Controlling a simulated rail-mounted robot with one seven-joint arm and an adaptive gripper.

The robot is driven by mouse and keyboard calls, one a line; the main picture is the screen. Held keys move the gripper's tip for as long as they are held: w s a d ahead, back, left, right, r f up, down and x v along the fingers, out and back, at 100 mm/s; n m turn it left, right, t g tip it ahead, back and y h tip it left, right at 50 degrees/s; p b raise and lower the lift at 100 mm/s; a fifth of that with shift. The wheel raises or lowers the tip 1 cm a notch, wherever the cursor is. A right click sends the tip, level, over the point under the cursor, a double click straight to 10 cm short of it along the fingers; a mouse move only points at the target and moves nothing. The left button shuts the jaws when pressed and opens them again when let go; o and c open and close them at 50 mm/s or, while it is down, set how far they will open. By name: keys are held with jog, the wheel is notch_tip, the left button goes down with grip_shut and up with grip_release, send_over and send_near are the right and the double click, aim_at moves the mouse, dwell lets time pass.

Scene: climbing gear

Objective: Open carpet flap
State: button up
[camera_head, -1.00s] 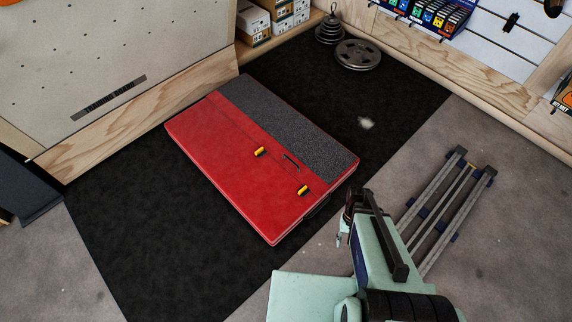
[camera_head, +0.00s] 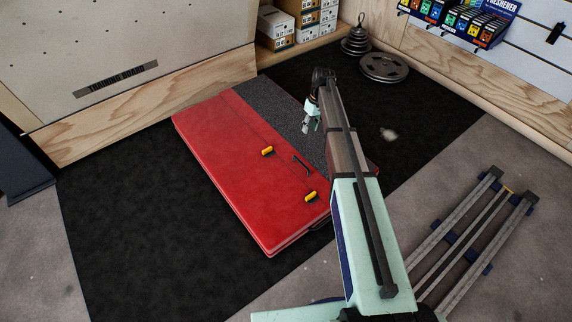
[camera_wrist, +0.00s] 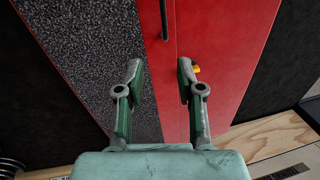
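A red crash pad (camera_head: 222,150) lies flat and closed on the black mat. A grey speckled carpet flap (camera_head: 262,104) runs along its far right side, lying flat; my arm hides part of it. The flap also shows on the left in the wrist view (camera_wrist: 85,45), its edge meeting the red cover. My gripper (camera_head: 309,124) is above the flap, pointing down. In the wrist view my gripper (camera_wrist: 159,68) is open and empty, its fingers on either side of the flap's edge. I cannot tell how high it is above the pad.
The pad has yellow tabs (camera_head: 267,151) and a black handle (camera_head: 302,163). Weight plates (camera_head: 384,67) lie on the mat at the back, near boxes (camera_head: 277,25). A wooden wall base (camera_head: 150,110) borders the mat's left. The black mat (camera_head: 130,210) is clear in front.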

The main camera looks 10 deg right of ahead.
jog(key=b, duration=0.6)
send_over(302, 159)
jog(key=s, duration=0.5)
jog(key=shift+n, duration=0.4)
jog(key=f, duration=1.1)
jog(key=a+f, duration=0.1)
jog(key=f, duration=0.5)
jog(key=shift+w+f, duration=0.1)
jog(key=shift+c, duration=0.3)
grip_shut()
